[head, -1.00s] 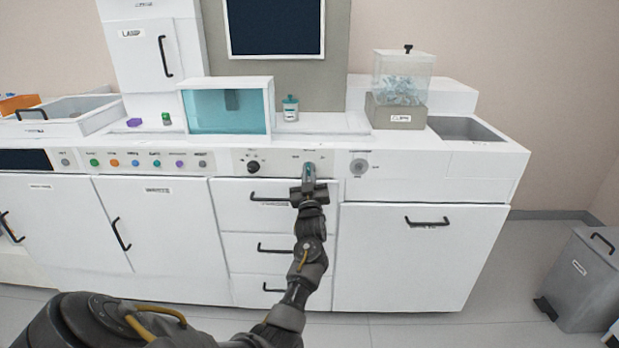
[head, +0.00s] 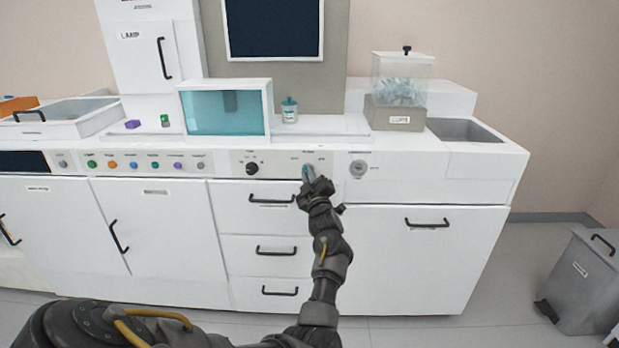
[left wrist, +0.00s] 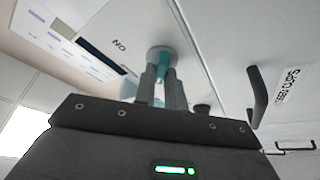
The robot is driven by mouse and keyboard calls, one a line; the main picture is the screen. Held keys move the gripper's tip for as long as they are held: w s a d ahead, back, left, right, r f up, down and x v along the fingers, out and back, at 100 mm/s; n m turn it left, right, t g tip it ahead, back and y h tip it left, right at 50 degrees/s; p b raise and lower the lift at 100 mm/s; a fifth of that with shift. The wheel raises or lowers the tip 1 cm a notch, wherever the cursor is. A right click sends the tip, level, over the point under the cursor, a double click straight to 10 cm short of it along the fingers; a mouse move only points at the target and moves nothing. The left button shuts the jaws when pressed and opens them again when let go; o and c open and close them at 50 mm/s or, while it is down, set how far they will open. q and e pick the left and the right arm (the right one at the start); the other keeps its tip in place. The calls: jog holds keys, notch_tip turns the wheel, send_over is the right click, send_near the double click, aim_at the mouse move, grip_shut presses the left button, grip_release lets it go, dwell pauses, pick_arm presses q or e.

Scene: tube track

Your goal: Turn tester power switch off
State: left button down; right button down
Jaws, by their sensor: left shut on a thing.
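The power switch (head: 306,169) is a small teal lever on the front panel, right of the black round dial. In the left wrist view, the teal lever (left wrist: 162,66) sticks out of a grey round base, with a printed label beside it. My left gripper (head: 309,180) is at the switch, and in the left wrist view its two fingers (left wrist: 160,76) are shut on the lever. The gripper is tilted to the upper left in the head view and hides part of the lever. My right gripper is not in view.
A black dial (head: 252,169) sits left of the switch, and a grey round knob (head: 358,168) sits right of it. Drawer handles (head: 271,200) stick out below. A teal-windowed box (head: 226,108) and a lidded jar (head: 289,110) stand on the counter above.

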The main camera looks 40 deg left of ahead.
pick_arm(q)
jog(key=shift+w+r, duration=0.1)
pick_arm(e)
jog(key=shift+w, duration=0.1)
pick_arm(q)
jog(key=c, duration=1.5)
grip_release()
jog(key=shift+o, duration=0.2)
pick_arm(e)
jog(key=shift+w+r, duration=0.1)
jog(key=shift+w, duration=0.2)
pick_arm(q)
jog(key=shift+d, duration=0.1)
